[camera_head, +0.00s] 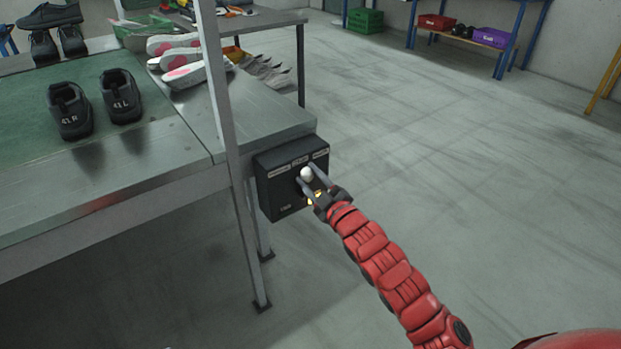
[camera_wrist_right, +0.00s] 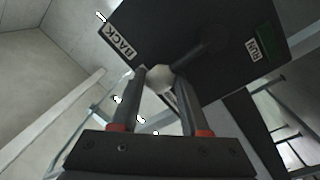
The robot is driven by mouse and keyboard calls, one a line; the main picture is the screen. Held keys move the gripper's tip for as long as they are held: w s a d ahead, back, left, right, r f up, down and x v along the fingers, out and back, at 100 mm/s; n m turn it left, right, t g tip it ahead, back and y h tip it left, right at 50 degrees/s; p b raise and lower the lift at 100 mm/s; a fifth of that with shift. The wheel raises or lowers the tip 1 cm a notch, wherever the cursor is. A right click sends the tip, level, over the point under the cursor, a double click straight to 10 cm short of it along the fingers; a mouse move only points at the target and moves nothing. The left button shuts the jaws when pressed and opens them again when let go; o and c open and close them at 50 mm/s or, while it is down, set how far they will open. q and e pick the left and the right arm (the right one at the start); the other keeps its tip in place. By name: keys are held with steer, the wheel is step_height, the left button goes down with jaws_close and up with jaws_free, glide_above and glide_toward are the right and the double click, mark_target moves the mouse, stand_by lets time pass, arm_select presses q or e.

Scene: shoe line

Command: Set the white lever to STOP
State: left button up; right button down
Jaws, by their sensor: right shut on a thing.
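The black control box (camera_head: 279,197) hangs at the end of the metal workbench, with small label plates along its top. The labels BACK and RUN are readable on the box (camera_wrist_right: 208,75) in the right wrist view; I cannot read STOP. The white lever (camera_head: 306,174) has a round white knob, which also shows in the right wrist view (camera_wrist_right: 160,79). My right gripper (camera_head: 312,180) is at the box front, its two fingers shut on the white knob from both sides. In the right wrist view the lever's dark shaft runs from the knob to the box. My left gripper is not in view.
The workbench (camera_head: 270,118) bears black shoes (camera_head: 122,95) on a green mat (camera_head: 25,110), and pale soles (camera_head: 180,60). A metal post (camera_head: 214,75) stands just left of the box. The floor (camera_head: 430,130) to the right is clear. Shelves with bins stand far back.

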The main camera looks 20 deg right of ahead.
steer(key=shift+d, duration=0.1)
steer(key=shift+c, duration=2.1)
jaws_free()
steer(key=p+v, duration=0.6)
steer(key=v, duration=1.1)
steer(key=shift+s, duration=0.2)
